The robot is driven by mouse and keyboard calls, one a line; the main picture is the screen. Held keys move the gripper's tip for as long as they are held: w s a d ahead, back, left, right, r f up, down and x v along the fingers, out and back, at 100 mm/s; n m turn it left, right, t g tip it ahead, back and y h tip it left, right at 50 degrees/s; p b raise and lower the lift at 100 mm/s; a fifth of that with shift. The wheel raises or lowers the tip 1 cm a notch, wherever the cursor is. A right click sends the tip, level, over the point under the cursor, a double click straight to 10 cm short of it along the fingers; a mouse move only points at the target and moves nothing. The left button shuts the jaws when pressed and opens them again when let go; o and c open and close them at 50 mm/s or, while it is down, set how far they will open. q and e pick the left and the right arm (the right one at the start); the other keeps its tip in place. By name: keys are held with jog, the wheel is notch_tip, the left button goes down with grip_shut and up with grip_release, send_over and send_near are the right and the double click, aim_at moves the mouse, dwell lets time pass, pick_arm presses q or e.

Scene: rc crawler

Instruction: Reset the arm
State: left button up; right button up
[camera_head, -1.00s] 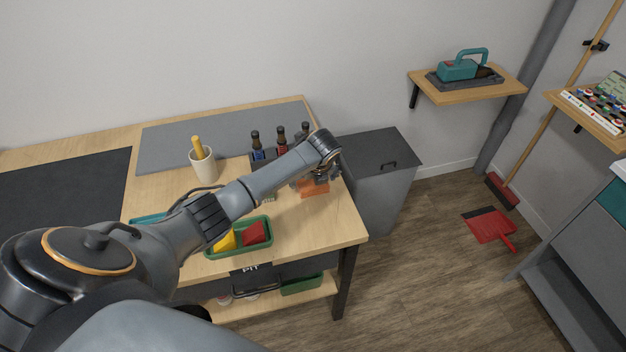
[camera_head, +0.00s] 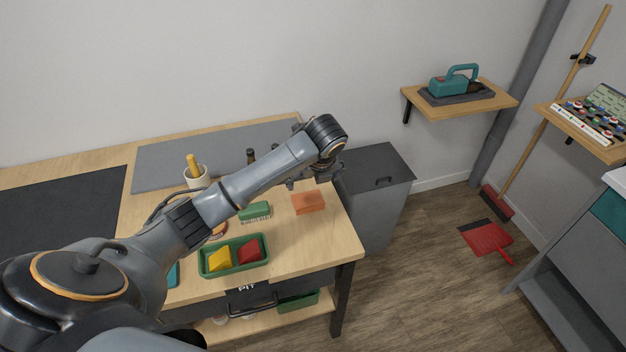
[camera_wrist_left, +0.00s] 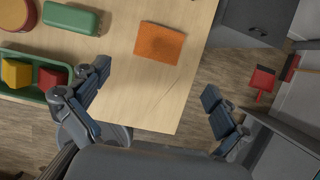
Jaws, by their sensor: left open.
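My left arm reaches from the lower left across the workbench (camera_head: 290,262) in the head view. My left gripper (camera_head: 308,180) hangs above the bench's right end, partly hidden by its own wrist. In the left wrist view its two fingers (camera_wrist_left: 155,108) are spread wide, with nothing between them. My right gripper is not in these views.
A green tray (camera_head: 236,270) with yellow and red blocks and a green brush (camera_head: 255,211) lie on the bench. A cup (camera_head: 197,176) stands behind the arm. A grey bin (camera_head: 378,190) stands right of the bench. A red dustpan (camera_head: 487,238) lies on the open floor.

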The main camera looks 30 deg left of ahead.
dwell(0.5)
pick_arm(q)
jog(key=s+d+f+n, duration=0.1)
jog(key=s+d+f, duration=0.1)
jog(key=s+d+f+n+h, duration=0.1)
jog(key=s+d+f+n, duration=0.1)
jog(key=s+d, duration=0.1)
jog(key=s+d+f+n, duration=0.1)
jog(key=s+d+f, duration=0.1)
jog(key=d, duration=0.1)
jog(key=shift+s+d+f+h, duration=0.2)
jog(key=shift+s+f+h, duration=0.05)
jog(key=shift+f+h, duration=0.15)
jog(key=s+d+n+h, duration=0.1)
jog(key=s+d+n, duration=0.1)
jog(key=s+n, duration=0.9)
jog(key=s+d+n+h, duration=0.1)
jog(key=s+d+n, duration=0.2)
jog(key=s+n, duration=0.8)
notch_tip(320, 180, down, 25)
jog(key=s+m, duration=0.2)
jog(key=s, duration=0.1)
jog(key=s+a+f+g, duration=0.1)
jog(key=s+a+f, duration=0.2)
jog(key=s+f, duration=1.4)
jog(key=shift+f+g, duration=0.3)
jog(key=shift+g, duration=0.1)
